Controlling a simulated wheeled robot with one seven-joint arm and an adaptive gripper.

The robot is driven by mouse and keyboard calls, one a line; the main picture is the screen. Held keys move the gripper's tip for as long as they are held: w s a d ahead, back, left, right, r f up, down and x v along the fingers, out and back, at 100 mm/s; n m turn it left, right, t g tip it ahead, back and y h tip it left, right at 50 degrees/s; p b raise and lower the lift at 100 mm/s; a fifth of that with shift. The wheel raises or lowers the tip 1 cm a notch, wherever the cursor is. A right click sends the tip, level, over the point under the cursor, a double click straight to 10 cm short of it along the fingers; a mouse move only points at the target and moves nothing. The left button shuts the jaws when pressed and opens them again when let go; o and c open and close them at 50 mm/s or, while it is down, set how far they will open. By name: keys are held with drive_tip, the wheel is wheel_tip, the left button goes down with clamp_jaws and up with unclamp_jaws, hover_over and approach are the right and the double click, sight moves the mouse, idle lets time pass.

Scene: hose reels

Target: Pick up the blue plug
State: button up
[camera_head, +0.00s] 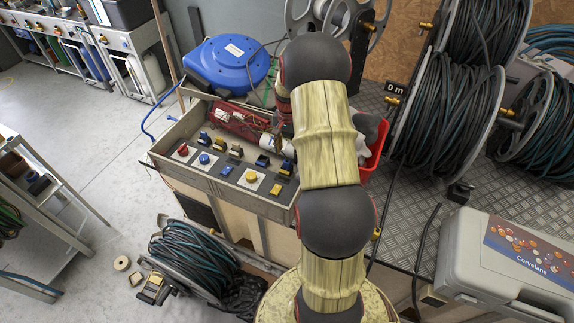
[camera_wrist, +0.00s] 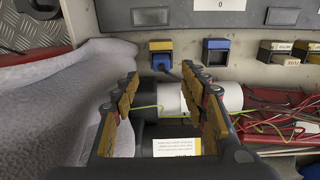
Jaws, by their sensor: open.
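In the wrist view, a small blue plug (camera_wrist: 161,62) sits under a yellow-framed socket on the pale panel wall, with a short dark cable at its lower right. My gripper (camera_wrist: 160,74) is open, with a yellow-padded finger on each side. The plug shows in the gap between the fingertips, farther off, and nothing is gripped. In the head view, a blue and yellow fitting (camera_head: 287,168) at the right end of the panel row appears to be the same place. There my arm hides most of my gripper.
A grey cloth (camera_wrist: 50,105) fills the left of the wrist view, close to the left finger. A white cylinder (camera_wrist: 172,99) lies low between the fingers. Red wires (camera_wrist: 280,110) lie at the right. A blue-framed socket (camera_wrist: 216,46) is right of the plug. A red bin (camera_head: 376,150) stands beside my arm.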

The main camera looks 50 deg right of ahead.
sight(287, 161)
wheel_tip(287, 161, down, 8)
drive_tip(key=b, duration=0.3)
drive_tip(key=shift+w, duration=0.15)
drive_tip(key=c, duration=0.3)
drive_tip(key=c, duration=0.8)
clamp_jaws()
